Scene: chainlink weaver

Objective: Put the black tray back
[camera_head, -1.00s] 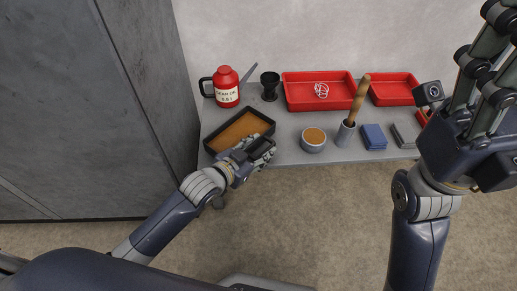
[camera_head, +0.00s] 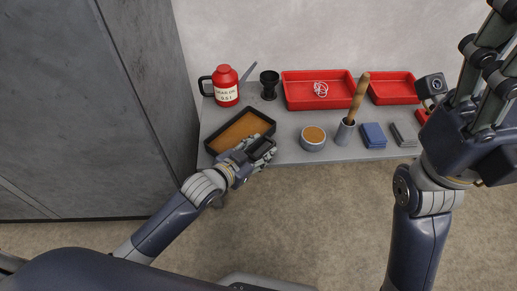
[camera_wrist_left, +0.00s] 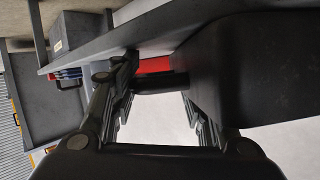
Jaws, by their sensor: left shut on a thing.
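The black tray (camera_head: 262,114) is a shallow rectangular pan with an amber-brown layer inside. It is at the left front of the grey bench, turned at an angle. My left gripper (camera_head: 262,150) is shut on the tray's near right edge; the exact contact is partly hidden by the fingers. In the left wrist view the fingers (camera_wrist_left: 160,92) show close up with large dark surfaces beside them. My right gripper (camera_head: 490,85) is raised at the far right, large and close to the camera, away from the tray; its fingertips are cut off.
A red oil can (camera_head: 226,86) and a black cup (camera_head: 269,85) stand behind the tray. A pot (camera_head: 312,139), a holder with a wooden handle (camera_head: 345,132) and blue pads (camera_head: 373,136) are to the right. Red trays (camera_head: 300,103) stand at the back; a grey cabinet is left.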

